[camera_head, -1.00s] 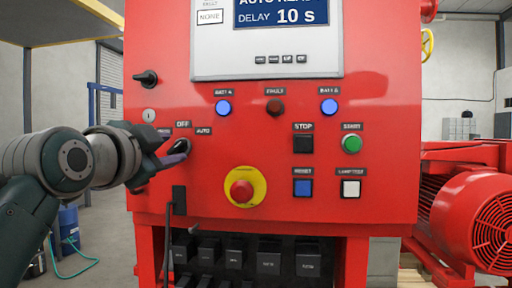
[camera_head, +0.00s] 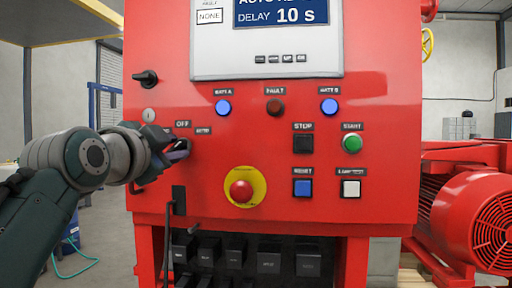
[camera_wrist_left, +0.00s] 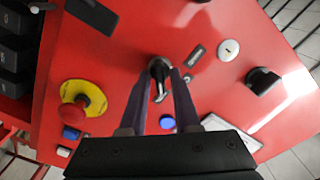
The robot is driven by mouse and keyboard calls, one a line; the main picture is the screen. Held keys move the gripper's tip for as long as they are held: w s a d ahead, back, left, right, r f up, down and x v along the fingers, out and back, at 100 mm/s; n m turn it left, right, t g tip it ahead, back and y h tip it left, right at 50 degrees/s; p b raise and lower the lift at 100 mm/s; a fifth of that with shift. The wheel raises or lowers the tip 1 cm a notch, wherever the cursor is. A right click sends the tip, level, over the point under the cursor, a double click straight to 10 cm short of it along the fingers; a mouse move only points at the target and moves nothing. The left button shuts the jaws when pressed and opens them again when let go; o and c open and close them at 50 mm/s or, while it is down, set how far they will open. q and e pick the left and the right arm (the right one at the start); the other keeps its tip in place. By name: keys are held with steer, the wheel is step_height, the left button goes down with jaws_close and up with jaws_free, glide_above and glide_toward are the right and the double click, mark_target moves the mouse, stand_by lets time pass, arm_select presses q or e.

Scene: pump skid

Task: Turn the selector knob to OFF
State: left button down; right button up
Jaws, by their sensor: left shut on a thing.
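The selector knob (camera_head: 184,145) is a small black knob on the red panel at the left, below the OFF label (camera_head: 183,124) and left of the AUTO label (camera_head: 203,131). My left gripper (camera_head: 178,152) reaches it from the left and partly hides it. In the left wrist view the black knob (camera_wrist_left: 159,65) sits between the tips of the two dark fingers of the left gripper (camera_wrist_left: 163,78), which is shut on it. I cannot tell exactly which label the knob points to. My right gripper is in neither view.
A yellow-ringed red emergency button (camera_head: 241,187) is right of and below the knob. A key lock (camera_head: 148,115) and a black rotary handle (camera_head: 146,77) are above left. STOP (camera_head: 303,144) and green START (camera_head: 351,143) buttons are farther right. A cable hangs below the knob.

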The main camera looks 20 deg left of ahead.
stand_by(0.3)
arm_select(q)
steer(key=shift+r+n+p, duration=0.15)
steer(key=shift+n+p, duration=0.85)
steer(key=shift+p, duration=0.05)
steer(key=shift+n+p, duration=1.1)
steer(key=shift+n, duration=0.1)
steer(key=n+p, duration=0.2)
steer(key=n, duration=0.1)
steer(key=shift+n+p, duration=0.7)
steer(key=shift+n, duration=0.5)
steer(key=c, duration=0.9)
jaws_free()
